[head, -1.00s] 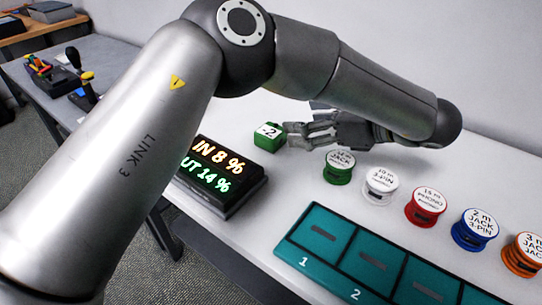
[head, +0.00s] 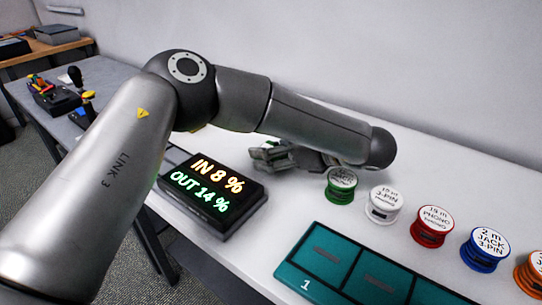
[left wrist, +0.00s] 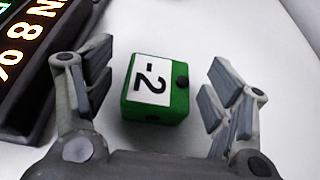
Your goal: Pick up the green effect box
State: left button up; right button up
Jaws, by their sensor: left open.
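The green effect box (left wrist: 156,87) shows in the left wrist view, a small green block with a white "-2" label and a dark knob on one side. It sits on the white table between the fingers of my left gripper (left wrist: 158,92), which is open with a gap on both sides of the box. My right gripper is not in view.
A display box (head: 212,190) reading IN 8 % and OUT 14 % stands close to the gripper. A green-sided reel (head: 341,186) is just right of the hand, with several other reels beyond it.

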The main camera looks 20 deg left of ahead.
pick_arm(q)
jog(key=shift+x, duration=0.85)
jog(key=c, duration=1.2)
jog(key=shift+r, duration=0.1)
